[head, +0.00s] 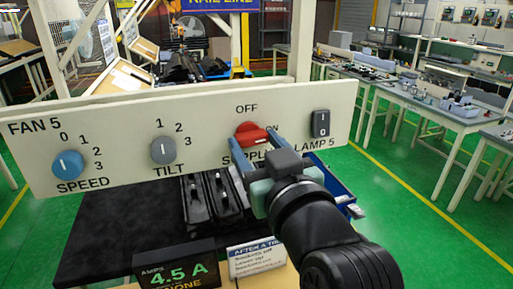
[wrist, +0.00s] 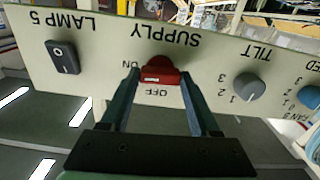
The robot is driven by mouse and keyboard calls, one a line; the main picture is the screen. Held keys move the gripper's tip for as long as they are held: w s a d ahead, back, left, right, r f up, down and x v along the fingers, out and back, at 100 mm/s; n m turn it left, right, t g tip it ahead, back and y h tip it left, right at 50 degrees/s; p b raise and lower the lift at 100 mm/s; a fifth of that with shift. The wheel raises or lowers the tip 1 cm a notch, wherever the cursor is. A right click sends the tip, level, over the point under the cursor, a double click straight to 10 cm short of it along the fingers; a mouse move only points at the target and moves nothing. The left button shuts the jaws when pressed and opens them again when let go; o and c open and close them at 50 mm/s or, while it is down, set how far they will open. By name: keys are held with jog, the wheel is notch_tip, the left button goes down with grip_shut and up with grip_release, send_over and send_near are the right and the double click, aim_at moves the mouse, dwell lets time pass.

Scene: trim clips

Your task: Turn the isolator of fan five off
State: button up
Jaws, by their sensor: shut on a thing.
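The fan 5 supply isolator is a red knob (head: 250,131) on a cream panel (head: 205,165), between the tilt knob and the lamp 5 switch. OFF is printed above it and ON to its right. Its raised bar lies roughly level, towards the ON side. In the wrist view, which is upside down, the red knob (wrist: 160,64) sits between the fingertips. My gripper (head: 252,137) reaches in from the lower right and is shut on the knob, one finger on each side. The gripper also shows in the wrist view (wrist: 160,76). The fingers partly cover the SUPPLY label.
The grey tilt knob (head: 163,150) and blue speed knob (head: 68,164) are to the left. The black lamp 5 rocker switch (head: 320,124) is close to the right of my gripper. A display (head: 176,266) reading 4.5 A and a printed card (head: 257,256) stand below.

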jog(key=n+b, duration=0.2)
jog(key=b, duration=0.1)
jog(key=n+b, duration=0.1)
jog(key=shift+f+n, duration=0.25)
jog(key=shift+n, duration=0.15)
jog(key=n+b, duration=0.4)
jog(key=shift+n+b, duration=0.3)
jog(key=shift+b, duration=0.1)
jog(key=n+b, duration=0.4)
jog(key=shift+n, duration=0.3)
jog(key=shift+r+n+b, duration=0.2)
jog(key=shift+n+b, duration=1.15)
jog(key=shift+n, duration=0.75)
jog(key=o, duration=1.4)
jog(key=shift+c, duration=0.2)
jog(key=b+v, duration=0.1)
jog(key=v, duration=1.2)
